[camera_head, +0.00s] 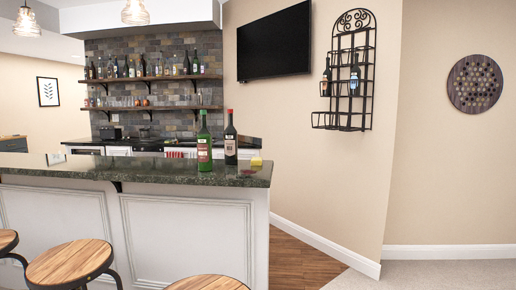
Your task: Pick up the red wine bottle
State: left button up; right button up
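Two bottles stand upright side by side near the right end of the dark stone bar counter (100,167). Neither of my grippers is in view.
A small yellow block (256,161) lies right of the bottles. Wooden-topped stools (71,262) stand before the bar. Wall shelves (152,78) hold several bottles and glasses. A black wall rack (350,70) holds bottles. Floor right of the bar (290,262) is clear.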

aim_at(231, 133)
jog(key=z, duration=0.9)
jog(key=k, duration=1.15)
jog(key=z, duration=0.7)
jog(key=i, duration=1.7)
jog(key=u, duration=0.4)
jog(key=i, duration=2.25)
jog(key=u, duration=0.9)
jog(key=i, duration=1.65)
jog(key=u, duration=2.2)
jog(key=i, duration=0.9)
jog(key=u, duration=0.8)
